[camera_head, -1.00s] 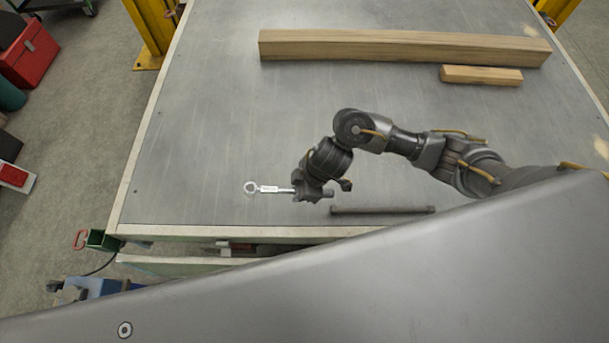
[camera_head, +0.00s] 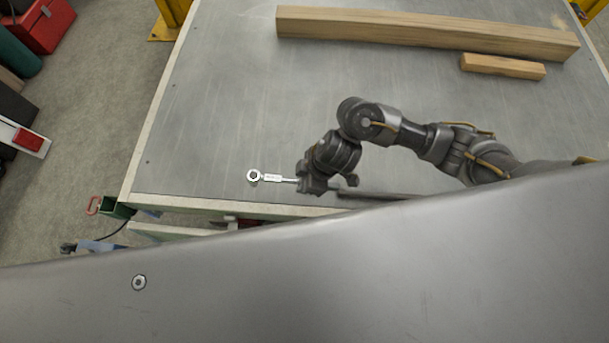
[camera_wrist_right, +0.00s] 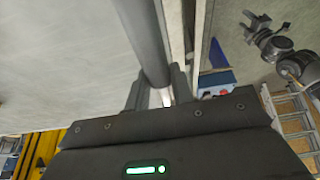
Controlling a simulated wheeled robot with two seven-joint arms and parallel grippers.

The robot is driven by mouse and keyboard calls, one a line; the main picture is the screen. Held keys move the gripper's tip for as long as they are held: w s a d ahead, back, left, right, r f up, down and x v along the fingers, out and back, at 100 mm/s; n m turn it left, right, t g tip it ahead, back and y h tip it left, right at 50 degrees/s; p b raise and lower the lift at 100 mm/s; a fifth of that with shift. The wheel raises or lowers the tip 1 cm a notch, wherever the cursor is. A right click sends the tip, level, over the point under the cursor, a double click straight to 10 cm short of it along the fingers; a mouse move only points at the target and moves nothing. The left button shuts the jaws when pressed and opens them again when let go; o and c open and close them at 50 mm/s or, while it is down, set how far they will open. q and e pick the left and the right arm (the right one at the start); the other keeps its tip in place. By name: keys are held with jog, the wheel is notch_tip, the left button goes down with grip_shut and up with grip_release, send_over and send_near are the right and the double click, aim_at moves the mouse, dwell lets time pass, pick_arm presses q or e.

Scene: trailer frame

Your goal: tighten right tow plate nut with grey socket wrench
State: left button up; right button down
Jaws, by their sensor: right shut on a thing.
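My right gripper (camera_head: 312,184) is shut on the wrench, above the grey trailer bed (camera_head: 225,130) near its front edge. The wrench (camera_head: 271,178) has a silver ring end pointing left, clear of the gripper. In the right wrist view, a small shiny piece lies between my right gripper's fingers (camera_wrist_right: 160,92), and a dark round bar (camera_wrist_right: 143,38) runs up from there. My left gripper (camera_wrist_right: 256,26) seems to show at the upper right of that view, too small to judge its jaws. I cannot make out the tow plate or its nut.
A dark rod (camera_head: 385,196) lies right of my right gripper, partly covered. A long wooden beam (camera_head: 425,32) and a short block (camera_head: 503,66) lie at the back of the bed. A large grey surface fills the bottom of the head view and hides what is below.

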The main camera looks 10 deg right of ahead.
pick_arm(q)
notch_tip(320, 180, down, 5)
jog(key=b, duration=0.5)
jog(key=shift+c, duration=0.7)
jog(key=shift+w, duration=0.1)
pick_arm(e)
jog(key=w+d+r+m, duration=0.2)
jog(key=w+d+r, duration=0.2)
jog(key=d+r, duration=0.4)
jog(key=w+d+r+m+t, duration=0.1)
jog(key=w+d+r+m, duration=0.1)
jog(key=w+d+r, duration=0.3)
jog(key=d+r, duration=0.4)
jog(key=r, duration=0.1)
jog(key=shift+r+t+h, duration=0.25)
jog(key=shift+t+h, duration=0.05)
